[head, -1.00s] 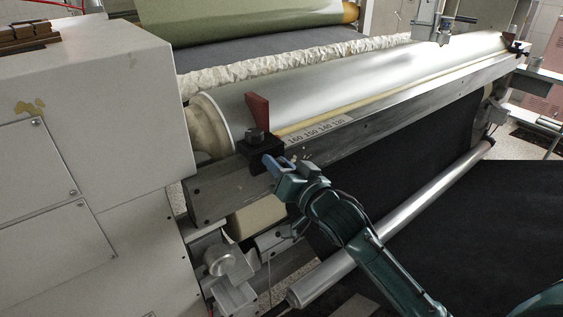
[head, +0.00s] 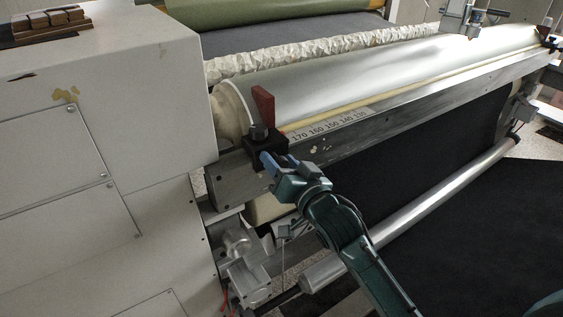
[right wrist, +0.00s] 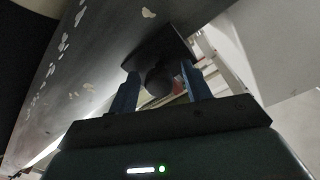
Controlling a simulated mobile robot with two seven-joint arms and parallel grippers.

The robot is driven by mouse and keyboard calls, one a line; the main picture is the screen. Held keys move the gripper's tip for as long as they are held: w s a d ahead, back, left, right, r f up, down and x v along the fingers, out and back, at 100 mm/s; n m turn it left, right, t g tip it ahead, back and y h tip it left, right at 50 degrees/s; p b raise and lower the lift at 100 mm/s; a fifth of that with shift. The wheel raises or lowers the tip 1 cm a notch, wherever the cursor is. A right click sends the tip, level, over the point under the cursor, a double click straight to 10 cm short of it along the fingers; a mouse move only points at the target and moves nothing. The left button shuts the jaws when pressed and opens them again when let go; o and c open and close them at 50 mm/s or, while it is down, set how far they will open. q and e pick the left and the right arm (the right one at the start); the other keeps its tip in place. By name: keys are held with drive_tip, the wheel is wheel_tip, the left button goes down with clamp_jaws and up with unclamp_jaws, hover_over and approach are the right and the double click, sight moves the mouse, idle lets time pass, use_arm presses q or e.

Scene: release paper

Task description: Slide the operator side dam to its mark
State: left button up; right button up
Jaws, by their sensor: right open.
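The operator side dam has a red upright plate (head: 264,105) on a black clamp block (head: 265,148), seated on the grey metal bar near its left end. A printed number scale (head: 330,126) runs along the bar to the right of the block; 170 is its leftmost readable number. My right gripper (head: 271,163) is at the front of the block, open. In the right wrist view its blue fingers (right wrist: 161,76) stand on either side of a dark rounded knob (right wrist: 160,80) under the block (right wrist: 163,45). Finger contact with the knob cannot be told. My left gripper is out of view.
A large pale machine housing (head: 105,90) stands close to the left of the dam. A shiny roller (head: 400,70) lies behind the bar. A lower metal roller (head: 420,215) and black sheet (head: 470,240) are in front, beside my arm.

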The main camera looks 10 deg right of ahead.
drive_tip(key=v, duration=1.3)
drive_tip(key=shift+s, duration=0.25)
